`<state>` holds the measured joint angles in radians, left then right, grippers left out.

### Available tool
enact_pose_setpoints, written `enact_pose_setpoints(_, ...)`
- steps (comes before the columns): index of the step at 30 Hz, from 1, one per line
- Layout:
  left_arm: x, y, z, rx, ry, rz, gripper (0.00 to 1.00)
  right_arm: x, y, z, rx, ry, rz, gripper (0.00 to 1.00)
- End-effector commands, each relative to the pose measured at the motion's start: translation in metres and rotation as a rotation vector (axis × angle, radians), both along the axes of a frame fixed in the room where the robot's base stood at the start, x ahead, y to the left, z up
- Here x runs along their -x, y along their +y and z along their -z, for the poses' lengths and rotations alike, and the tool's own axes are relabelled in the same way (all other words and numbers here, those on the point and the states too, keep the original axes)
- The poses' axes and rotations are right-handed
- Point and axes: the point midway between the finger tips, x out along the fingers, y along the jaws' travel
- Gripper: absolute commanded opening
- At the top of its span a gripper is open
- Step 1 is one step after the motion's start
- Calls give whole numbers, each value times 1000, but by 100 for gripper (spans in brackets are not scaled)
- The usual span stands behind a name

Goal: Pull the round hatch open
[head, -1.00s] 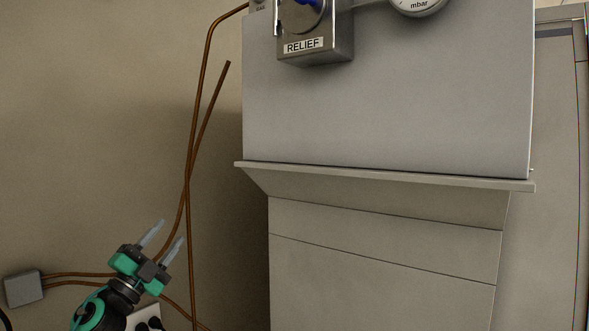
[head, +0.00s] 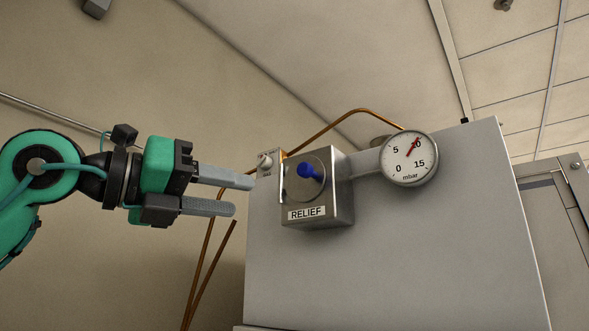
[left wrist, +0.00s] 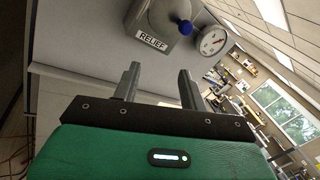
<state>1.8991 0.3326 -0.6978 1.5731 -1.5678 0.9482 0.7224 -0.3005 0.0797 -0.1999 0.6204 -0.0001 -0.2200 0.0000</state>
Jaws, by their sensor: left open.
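A round grey disc (head: 297,186) with a blue knob (head: 311,171) sits on the front of a metal box labelled RELIEF (head: 341,206). I see no other round cover, and I cannot tell for sure that this disc is the hatch. It lies flat against the box. The box and blue knob (left wrist: 184,27) also show at the top of the left wrist view. My left gripper (head: 243,196) is open and empty, its fingers pointing right. In the head view its tips end just left of the box, apart from the knob. My right gripper is not in view.
A round mbar gauge (head: 409,158) joins the box by a short pipe on the right. A small grey fitting (head: 266,163) is at the box's upper left. Copper pipes (head: 208,262) run behind on the left. The large grey cabinet's front (head: 390,265) below is clear.

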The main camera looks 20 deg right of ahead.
Motion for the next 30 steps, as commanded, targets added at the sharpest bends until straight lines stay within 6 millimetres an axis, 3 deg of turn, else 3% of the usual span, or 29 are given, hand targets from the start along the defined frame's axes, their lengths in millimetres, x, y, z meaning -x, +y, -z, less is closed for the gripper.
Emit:
enact_pose_setpoints(1,17,2,-13,-34,-50,-44,43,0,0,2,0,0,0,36)
enact_pose_setpoints(6,51,10,-40,-112,-157,-180,43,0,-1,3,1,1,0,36)
enact_pose_setpoints(12,69,15,-54,-142,-210,-258,43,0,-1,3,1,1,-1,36)
enact_pose_setpoints(17,63,6,-57,-146,-212,-266,43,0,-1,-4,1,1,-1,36)
enact_pose_setpoints(30,13,-67,-60,-146,-210,-262,43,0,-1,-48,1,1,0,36)
